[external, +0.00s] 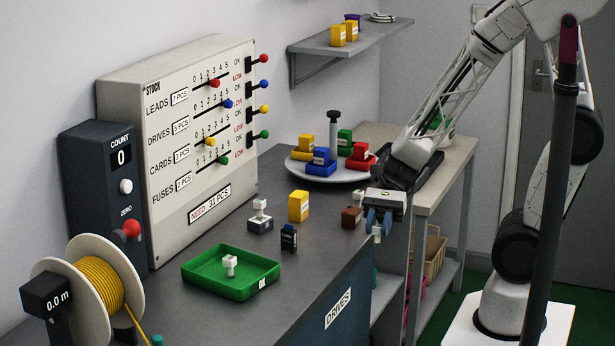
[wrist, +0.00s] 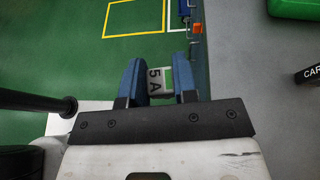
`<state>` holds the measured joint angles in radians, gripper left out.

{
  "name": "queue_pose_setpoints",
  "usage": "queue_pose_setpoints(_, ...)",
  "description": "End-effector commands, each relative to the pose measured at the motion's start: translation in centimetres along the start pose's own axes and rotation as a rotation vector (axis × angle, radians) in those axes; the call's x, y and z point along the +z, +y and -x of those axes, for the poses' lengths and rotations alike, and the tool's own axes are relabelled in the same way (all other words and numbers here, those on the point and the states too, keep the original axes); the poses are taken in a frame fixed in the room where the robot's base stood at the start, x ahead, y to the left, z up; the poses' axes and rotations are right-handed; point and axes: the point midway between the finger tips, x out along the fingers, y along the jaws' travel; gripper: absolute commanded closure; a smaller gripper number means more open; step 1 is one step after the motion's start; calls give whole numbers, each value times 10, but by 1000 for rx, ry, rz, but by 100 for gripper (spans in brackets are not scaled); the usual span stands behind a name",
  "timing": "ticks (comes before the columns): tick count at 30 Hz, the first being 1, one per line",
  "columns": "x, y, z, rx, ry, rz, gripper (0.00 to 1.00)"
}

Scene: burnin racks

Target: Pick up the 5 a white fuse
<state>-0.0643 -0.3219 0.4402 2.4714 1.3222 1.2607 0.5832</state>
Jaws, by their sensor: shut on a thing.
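My gripper (external: 379,220) hangs at the right front edge of the bench, its blue fingers pointing down. It is shut on a white fuse (external: 377,233), which shows just below the fingers. In the wrist view, the fuse (wrist: 155,82) sits between the two blue fingers of my gripper (wrist: 158,80), with "5 A" readable on it. Green floor lies beneath it there. Another white fuse (external: 230,262) stands in the green tray. A further white piece (external: 260,204) sits on a dark block; its label is too small to read.
The green tray (external: 206,284) lies on the grey bench. A round plate (external: 297,155) of coloured blocks is behind. A dark pole (external: 555,180) stands at right.

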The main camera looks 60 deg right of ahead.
Motion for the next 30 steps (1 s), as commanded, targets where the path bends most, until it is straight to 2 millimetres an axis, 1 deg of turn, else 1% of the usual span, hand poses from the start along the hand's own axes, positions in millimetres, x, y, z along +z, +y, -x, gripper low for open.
queue_pose_setpoints(3,0,6,3,-1,0,1,96)
queue_pose_setpoints(9,0,9,4,-1,0,1,96)
queue_pose_setpoints(30,0,8,6,-6,0,-1,96)
